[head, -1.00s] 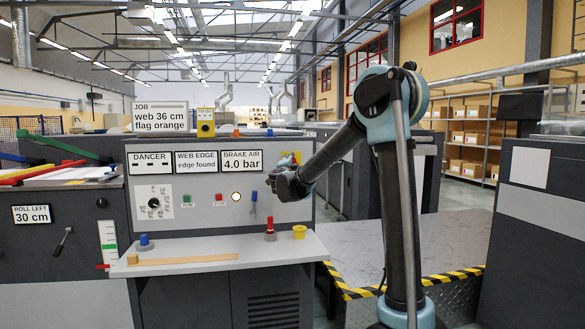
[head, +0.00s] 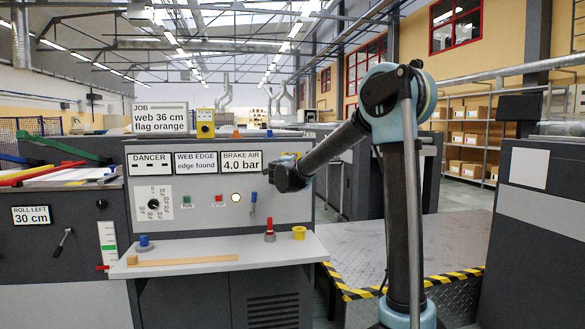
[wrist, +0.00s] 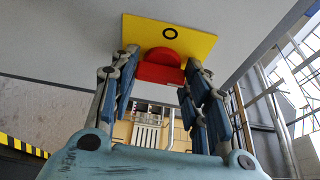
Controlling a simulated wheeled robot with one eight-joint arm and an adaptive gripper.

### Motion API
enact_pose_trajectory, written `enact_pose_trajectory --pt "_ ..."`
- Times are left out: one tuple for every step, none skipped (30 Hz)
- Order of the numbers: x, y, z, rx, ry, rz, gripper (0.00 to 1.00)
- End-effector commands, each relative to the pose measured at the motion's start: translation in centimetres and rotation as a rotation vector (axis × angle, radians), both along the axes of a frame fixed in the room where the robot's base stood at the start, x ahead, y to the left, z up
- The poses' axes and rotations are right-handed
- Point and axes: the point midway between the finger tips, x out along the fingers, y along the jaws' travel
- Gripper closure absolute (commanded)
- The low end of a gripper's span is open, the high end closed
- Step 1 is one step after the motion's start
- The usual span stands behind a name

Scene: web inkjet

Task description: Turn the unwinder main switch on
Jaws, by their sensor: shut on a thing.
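The main switch shows in the wrist view as a red handle (wrist: 160,67) on a yellow plate (wrist: 195,40) with a black ring mark. The plate sits on the grey panel. My gripper (wrist: 160,62) has its blue-grey fingers on both sides of the red handle and is shut on it. In the head view my wrist is at the right part of the console front (head: 290,212), and it hides the switch and nearly all of its plate.
A lit round lamp (head: 236,197), a blue-tipped lever (head: 253,202) and a dial (head: 153,204) are left of my wrist. The shelf (head: 200,249) below carries a red-and-grey piece (head: 269,231), a yellow piece (head: 299,232) and a blue knob (head: 144,243).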

Motion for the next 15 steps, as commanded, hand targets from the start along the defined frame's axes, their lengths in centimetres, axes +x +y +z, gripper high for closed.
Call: enact_pose_trajectory --pt "-0.05 -0.25 -0.22 0.004 0.003 -0.005 0.81" --pt "-0.05 -0.25 -0.22 0.004 0.003 -0.005 0.81" --pt "-0.05 -0.24 -0.22 0.004 0.003 -0.004 0.81" --pt "-0.05 -0.24 -0.22 0.004 0.003 -0.004 0.81" --pt "-0.05 -0.23 -0.22 0.004 0.003 -0.004 0.5" --pt "-0.05 -0.22 -0.2 0.003 0.002 -0.004 0.41" --pt "-0.04 -0.2 -0.19 0.003 0.002 -0.003 0.37" --pt "-0.04 -0.17 -0.17 0.003 0.002 -0.003 0.37" --pt "-0.05 -0.14 -0.15 0.002 0.002 -0.002 0.37" --pt "-0.05 -0.13 -0.13 0.002 0.001 -0.002 0.37" --pt "-0.04 -0.11 -0.12 0.002 0.001 -0.002 0.37" --pt "-0.04 -0.09 -0.1 0.001 0.001 -0.002 0.37" --pt "-0.04 -0.07 -0.09 0.001 0.001 -0.001 0.37" --pt "-0.04 -0.06 -0.09 0.001 0.001 -0.001 0.37" --pt "-0.04 -0.06 -0.07 0.001 0.001 -0.001 0.37"
